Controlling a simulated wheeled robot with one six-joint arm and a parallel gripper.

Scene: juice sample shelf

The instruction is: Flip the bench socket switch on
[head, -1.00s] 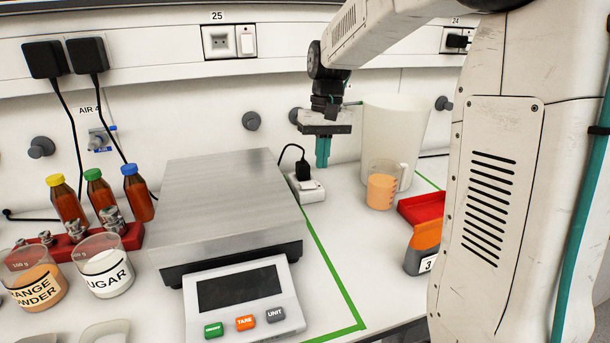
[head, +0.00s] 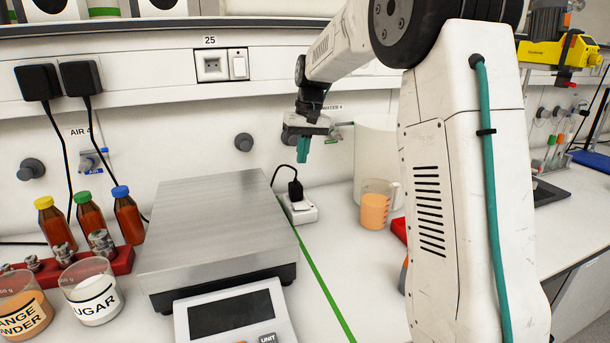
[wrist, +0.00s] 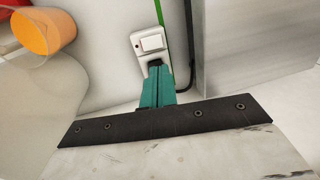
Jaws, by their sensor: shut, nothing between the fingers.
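The bench socket (head: 303,213) is a small white block on the bench, just right of the scale. A black plug (head: 295,190) with a cable sits in its far end, and a white rocker switch is on its near part. The socket also shows in the wrist view (wrist: 138,45), with the switch (wrist: 152,42) just beyond my fingertips. My gripper (head: 303,158) has teal fingers, shut and empty, pointing down above and behind the socket. In the wrist view the fingers (wrist: 157,72) cover the plug area; I see no clear contact with the switch.
The steel-topped scale (head: 215,220) stands close to the socket's left. A beaker of orange juice (head: 374,210) and a white pitcher (head: 368,150) stand to the right. A wall socket (head: 222,66) labelled 25 is above.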

